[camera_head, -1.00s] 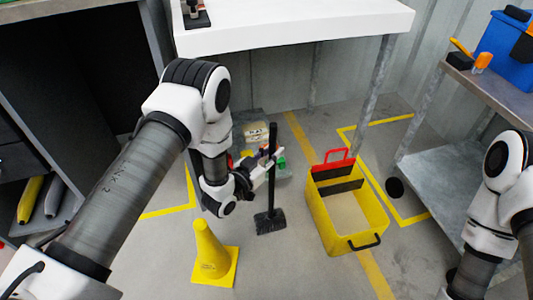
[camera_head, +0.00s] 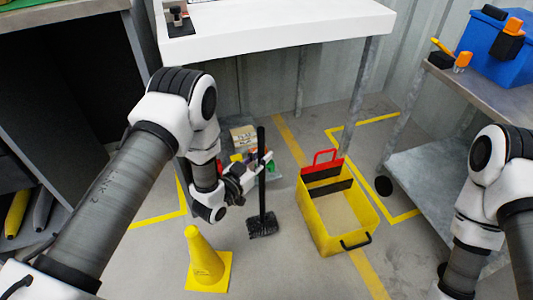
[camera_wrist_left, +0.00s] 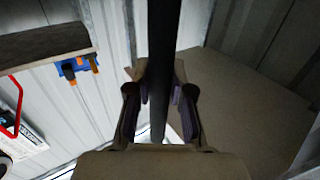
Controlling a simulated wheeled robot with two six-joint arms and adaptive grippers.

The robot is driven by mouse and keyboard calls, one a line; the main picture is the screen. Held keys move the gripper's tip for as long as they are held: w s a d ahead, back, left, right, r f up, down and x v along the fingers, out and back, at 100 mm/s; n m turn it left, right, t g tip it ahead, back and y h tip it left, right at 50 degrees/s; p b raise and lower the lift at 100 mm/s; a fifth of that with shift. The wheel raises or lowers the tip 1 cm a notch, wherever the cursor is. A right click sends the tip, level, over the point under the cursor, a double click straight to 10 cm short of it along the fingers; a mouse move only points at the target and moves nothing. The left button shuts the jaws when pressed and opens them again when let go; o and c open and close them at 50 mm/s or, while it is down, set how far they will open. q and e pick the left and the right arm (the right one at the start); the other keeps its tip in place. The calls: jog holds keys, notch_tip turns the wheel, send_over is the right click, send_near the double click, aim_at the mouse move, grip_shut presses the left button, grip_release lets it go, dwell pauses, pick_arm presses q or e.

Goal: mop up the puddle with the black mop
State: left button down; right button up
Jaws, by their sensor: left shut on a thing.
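The black mop (camera_head: 262,196) stands nearly upright, its dark bristly head low at the floor between the cone and the bucket. I cannot tell whether the head touches the floor. My left gripper (camera_head: 262,165) is shut on the mop's pole, above the head. In the left wrist view the pole (camera_wrist_left: 163,50) runs between the two fingers (camera_wrist_left: 160,100).
A yellow cone (camera_head: 206,264) stands left of the mop. A yellow bucket (camera_head: 312,218) with a red handle stands to its right. A white table (camera_head: 280,28) and a metal shelf (camera_head: 425,165) border the floor.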

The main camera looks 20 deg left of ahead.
pick_arm(q)
jog(key=shift+s+a, duration=0.45)
jog(key=shift+a, duration=0.2)
jog(key=shift+r, duration=0.1)
notch_tip(320, 180, up, 7)
jog(key=p, duration=0.6)
